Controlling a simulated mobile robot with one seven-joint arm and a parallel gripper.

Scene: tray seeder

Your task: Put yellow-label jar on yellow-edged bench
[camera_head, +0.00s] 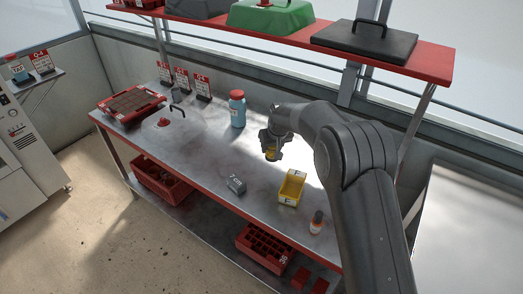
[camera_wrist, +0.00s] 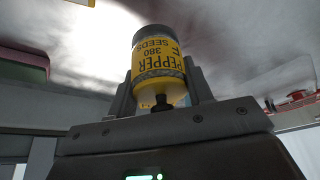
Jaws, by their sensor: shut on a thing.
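My gripper (camera_head: 272,146) is shut on the yellow-label jar (camera_head: 271,155) and holds it over the red-edged metal bench. In the wrist view the jar (camera_wrist: 160,66) is between the two fingers (camera_wrist: 160,92), with its yellow label reading pepper seeds, 380 and F. The head view is too small to tell whether the jar touches the bench top. No yellow edge shows on any bench in view.
The red-edged bench (camera_head: 205,160) holds a yellow bin (camera_head: 291,188), a small grey block (camera_head: 236,186), an orange-capped bottle (camera_head: 317,222), a blue jar (camera_head: 237,110) and a clear dome (camera_head: 178,125). A red shelf (camera_head: 437,60) overhangs it. Another metal surface (camera_head: 475,235) stands at right.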

